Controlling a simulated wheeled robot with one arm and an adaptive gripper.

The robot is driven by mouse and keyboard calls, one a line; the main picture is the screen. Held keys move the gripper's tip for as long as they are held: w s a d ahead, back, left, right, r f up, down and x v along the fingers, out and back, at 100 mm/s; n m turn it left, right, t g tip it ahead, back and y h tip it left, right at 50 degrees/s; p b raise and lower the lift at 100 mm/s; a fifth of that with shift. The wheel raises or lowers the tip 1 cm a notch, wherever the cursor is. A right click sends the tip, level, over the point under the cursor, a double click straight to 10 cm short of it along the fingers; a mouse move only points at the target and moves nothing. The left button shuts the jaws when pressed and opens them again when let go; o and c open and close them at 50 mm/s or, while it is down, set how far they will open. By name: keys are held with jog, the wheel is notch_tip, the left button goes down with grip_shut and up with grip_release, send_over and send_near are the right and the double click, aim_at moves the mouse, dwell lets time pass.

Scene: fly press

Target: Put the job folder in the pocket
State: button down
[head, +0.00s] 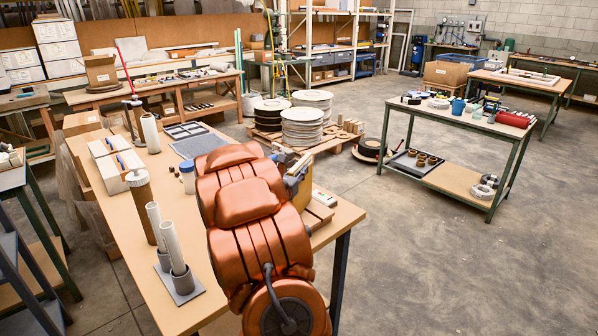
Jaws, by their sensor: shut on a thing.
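I cannot make out the job folder or the pocket in the head view. My copper-coloured arm fills the middle of the picture, over the near workbench (130,233), and hides part of its top. My gripper is not visible; the arm covers the place where it could be. A grey and yellow piece of equipment (297,183) shows partly past the arm's right side. I cannot tell what it is.
On the near bench stand white boxes (118,172), upright tubes (173,245), a blue-lidded jar (187,178) and a grey mat (198,146). Reel stacks (302,128) stand on a pallet behind. A green-legged table (462,122) is at right, with open floor in front.

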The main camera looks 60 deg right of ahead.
jog(key=shift+f, duration=0.15)
jog(key=c, duration=1.1)
grip_release()
jog(key=s+a+b, duration=0.1)
jog(key=a+b, duration=0.2)
jog(key=a, duration=0.9)
jog(key=shift+s, duration=0.25)
